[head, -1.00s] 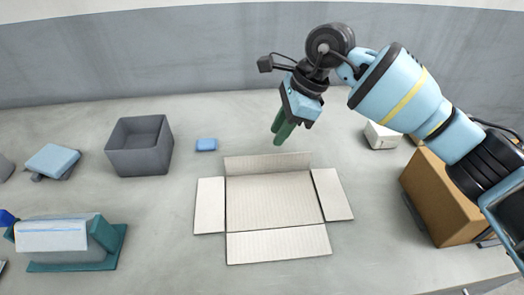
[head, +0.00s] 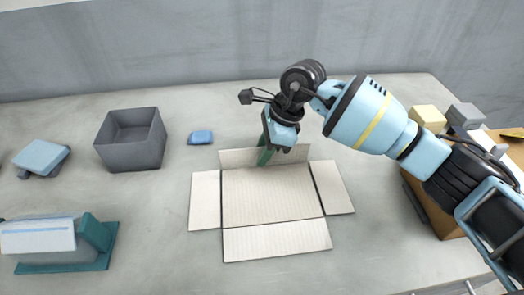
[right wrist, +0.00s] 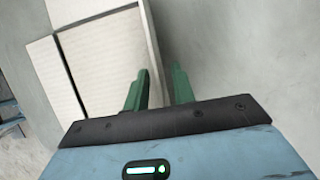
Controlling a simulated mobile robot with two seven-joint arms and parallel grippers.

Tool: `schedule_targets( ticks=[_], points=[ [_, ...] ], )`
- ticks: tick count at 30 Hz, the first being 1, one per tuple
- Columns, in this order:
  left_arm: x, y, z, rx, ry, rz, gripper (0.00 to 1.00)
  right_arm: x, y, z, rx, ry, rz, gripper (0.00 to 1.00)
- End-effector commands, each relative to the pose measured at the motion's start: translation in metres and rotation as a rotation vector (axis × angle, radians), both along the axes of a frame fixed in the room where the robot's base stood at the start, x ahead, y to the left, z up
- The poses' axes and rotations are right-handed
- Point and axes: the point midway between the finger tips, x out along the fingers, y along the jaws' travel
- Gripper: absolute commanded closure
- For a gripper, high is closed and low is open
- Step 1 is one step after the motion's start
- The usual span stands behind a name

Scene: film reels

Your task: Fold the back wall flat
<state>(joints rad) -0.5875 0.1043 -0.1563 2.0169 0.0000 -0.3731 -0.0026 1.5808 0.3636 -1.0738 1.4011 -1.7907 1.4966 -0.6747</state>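A cardboard box lies opened out on the table, with its base panel (head: 270,198) in the middle. Its left flap (head: 205,200), right flap (head: 332,188) and front flap (head: 277,240) lie flat. The back wall (head: 236,158) still stands up at an angle along the rear edge. My right gripper (head: 264,152) has green fingers and is at this wall, near its middle. In the right wrist view its fingers (right wrist: 160,72) are apart, on either side of the wall's strip (right wrist: 153,35). I cannot tell if they touch it. My left gripper is out of view.
A grey open bin (head: 130,155) and a small blue block (head: 200,137) stand to the left. A teal-based device (head: 65,268) is at the front left. A brown box (head: 425,200) stands at the right, partly behind my arm. The table behind the cardboard is clear.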

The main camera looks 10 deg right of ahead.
Motion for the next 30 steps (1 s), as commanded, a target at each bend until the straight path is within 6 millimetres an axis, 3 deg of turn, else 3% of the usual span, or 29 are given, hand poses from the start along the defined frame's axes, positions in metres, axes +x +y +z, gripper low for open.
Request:
schedule_targets(
  ticks=[11, 18, 30],
  points=[
    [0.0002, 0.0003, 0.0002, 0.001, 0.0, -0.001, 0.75, -0.0001, 0.0028, -0.0074, 0.0, 0.0, -0.001, 0.75],
    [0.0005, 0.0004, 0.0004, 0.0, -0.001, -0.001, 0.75, -0.0001, 0.0028, -0.0072, 0.0, 0.0, -0.001, 1.0],
    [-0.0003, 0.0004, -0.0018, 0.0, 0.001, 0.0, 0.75, 0.0019, 0.0029, -0.0076, 0.0, 0.03, -0.002, 1.0]
  ],
)
